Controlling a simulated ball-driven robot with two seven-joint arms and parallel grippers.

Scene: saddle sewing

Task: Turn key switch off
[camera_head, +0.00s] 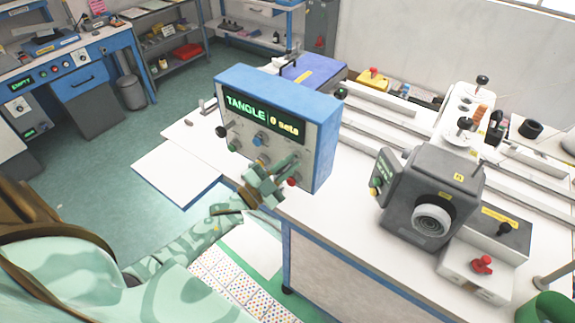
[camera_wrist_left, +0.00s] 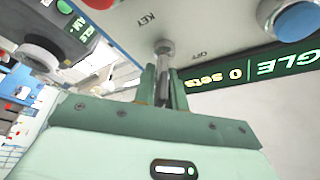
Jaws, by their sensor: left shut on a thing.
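The key switch (camera_wrist_left: 164,50) is a small metal stem on the panel of a blue-sided control box (camera_head: 325,150). In the left wrist view, KEY and OFF labels stand beside it, upside down. My left gripper (camera_head: 288,163) reaches the front of the box, and its fingers (camera_wrist_left: 163,82) are shut on the key switch. In the head view the gripper hides the key. Which way the key points is hard to tell. The box's display (camera_head: 263,117) reads TANGLE and 0 sets. My right gripper is not in view.
A blue button (camera_head: 259,139) and a red button (camera_head: 291,182) sit close to my left gripper on the panel. A grey machine (camera_head: 430,195) stands to the right on the white worktable (camera_head: 335,215). Open floor (camera_head: 120,135) lies to the left.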

